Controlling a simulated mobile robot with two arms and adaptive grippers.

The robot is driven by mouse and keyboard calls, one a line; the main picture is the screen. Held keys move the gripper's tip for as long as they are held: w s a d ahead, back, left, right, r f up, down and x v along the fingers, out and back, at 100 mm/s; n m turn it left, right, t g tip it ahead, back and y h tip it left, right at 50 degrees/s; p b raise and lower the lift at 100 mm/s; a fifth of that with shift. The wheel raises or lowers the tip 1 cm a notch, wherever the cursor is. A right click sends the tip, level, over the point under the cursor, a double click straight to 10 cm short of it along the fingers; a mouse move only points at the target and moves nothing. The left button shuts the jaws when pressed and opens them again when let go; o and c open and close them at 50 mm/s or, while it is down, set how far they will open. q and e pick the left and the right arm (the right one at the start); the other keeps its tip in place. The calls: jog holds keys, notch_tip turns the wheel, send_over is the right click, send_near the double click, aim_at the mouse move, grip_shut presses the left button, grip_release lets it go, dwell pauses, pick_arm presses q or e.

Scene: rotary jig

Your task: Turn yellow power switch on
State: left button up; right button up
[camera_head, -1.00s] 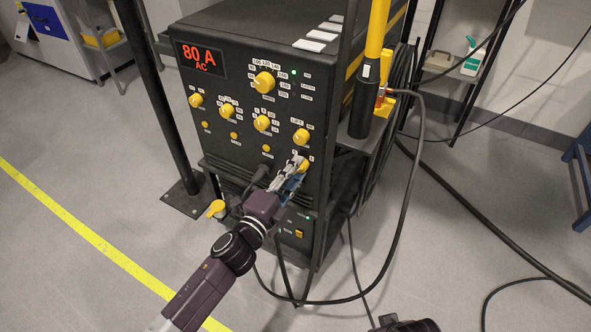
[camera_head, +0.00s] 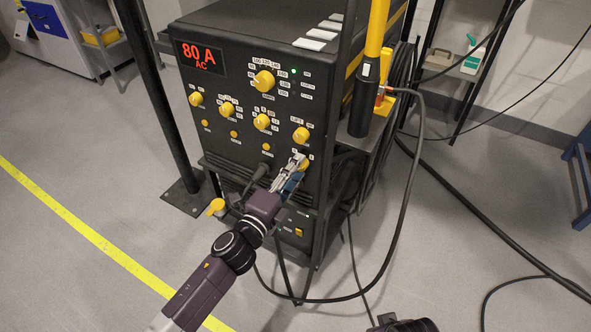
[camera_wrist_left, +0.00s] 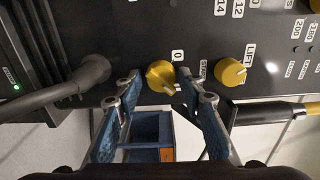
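The yellow power switch (camera_wrist_left: 160,77) is a round knob low on the front panel of the black machine (camera_head: 250,125). In the head view the switch (camera_head: 304,165) is partly hidden by my left gripper (camera_head: 297,167). In the left wrist view the fingertips of my left gripper (camera_wrist_left: 157,78) stand on either side of the knob. The fingers are apart, with a small gap at the left; whether the right tip touches it I cannot tell. The knob's pale pointer faces down and right in this view. A "0" label (camera_wrist_left: 178,56) sits beside it. My right gripper's fingers are not visible.
Another yellow knob (camera_wrist_left: 230,71) sits close beside the switch. A thick black plug and cable (camera_wrist_left: 92,72) lie on the other side. A red display (camera_head: 200,57) reads "80 A AC". A hanging cable (camera_head: 408,210) loops to the right of the machine.

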pick_arm(q)
jog(key=shift+o, duration=0.5)
jog(key=v, duration=1.2)
